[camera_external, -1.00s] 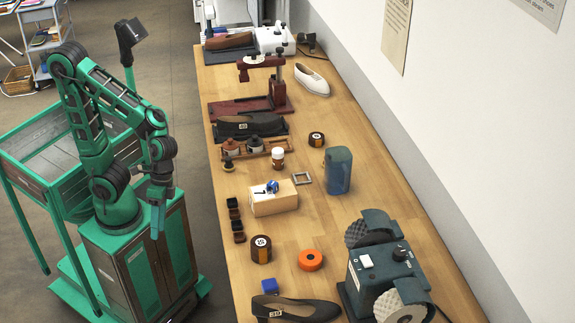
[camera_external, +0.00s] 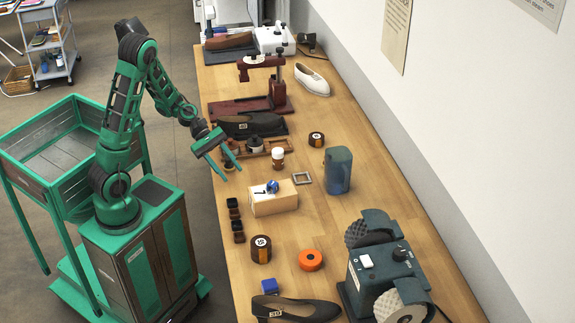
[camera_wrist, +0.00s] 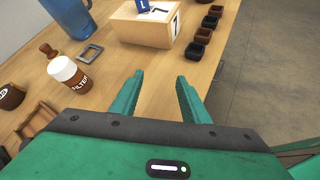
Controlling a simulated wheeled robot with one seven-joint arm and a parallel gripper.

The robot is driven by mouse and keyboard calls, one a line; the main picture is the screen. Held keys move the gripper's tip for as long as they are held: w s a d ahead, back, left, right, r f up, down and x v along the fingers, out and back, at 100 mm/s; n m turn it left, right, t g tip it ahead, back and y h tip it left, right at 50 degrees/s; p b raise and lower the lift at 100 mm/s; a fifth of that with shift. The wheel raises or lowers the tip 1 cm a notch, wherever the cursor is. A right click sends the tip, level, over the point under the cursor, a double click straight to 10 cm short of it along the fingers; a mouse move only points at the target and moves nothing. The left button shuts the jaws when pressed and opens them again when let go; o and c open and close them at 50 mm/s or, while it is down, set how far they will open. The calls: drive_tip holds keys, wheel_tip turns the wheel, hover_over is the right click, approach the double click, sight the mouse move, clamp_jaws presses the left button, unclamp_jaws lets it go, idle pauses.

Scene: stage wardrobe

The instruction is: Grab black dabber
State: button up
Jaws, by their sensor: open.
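No item is clearly recognizable as the black dabber. A dark bottle (camera_external: 256,144) stands in the wooden rack (camera_external: 279,143) and could be part of it, but I cannot tell. Several small dark square pieces (camera_external: 235,220) lie in a row near the table's left edge; they also show at the top of the wrist view (camera_wrist: 203,36). My gripper (camera_external: 231,172) is open and empty, above the table's left edge by the rack. In the wrist view its fingers (camera_wrist: 160,76) point over bare wood. My gripper hides the rack's left end.
A wooden block (camera_external: 275,202) with a blue item stands right of the square pieces. A brown-and-white bottle (camera_external: 278,158), a metal frame (camera_external: 303,178) and a blue jug (camera_external: 338,171) stand nearby. Bare tabletop lies before the fingers.

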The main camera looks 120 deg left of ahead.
sight(226, 159)
drive_tip(key=s+a+n, duration=0.1)
drive_tip(key=s+a+n+y, duration=0.1)
drive_tip(key=s+a, duration=0.1)
drive_tip(key=s+a+n+y, duration=0.1)
drive_tip(key=a, duration=0.1)
drive_tip(key=shift+s+a+f+n+t, duration=0.1)
drive_tip(key=shift+s+f+n+t, duration=0.2)
drive_tip(key=shift+t, duration=0.1)
drive_tip(key=shift+s+f+n+t, duration=0.1)
drive_tip(key=shift+f+n+t, duration=0.2)
drive_tip(key=shift+n, duration=0.1)
drive_tip(key=shift+s+a+n+t+y, duration=0.25)
drive_tip(key=shift+s+n+t+y, duration=0.05)
drive_tip(key=shift+s+n+y, duration=0.2)
drive_tip(key=shift+x, duration=2.55)
drive_tip(key=shift+w+d+r, duration=0.1)
drive_tip(key=shift+d, duration=0.05)
clamp_jaws()
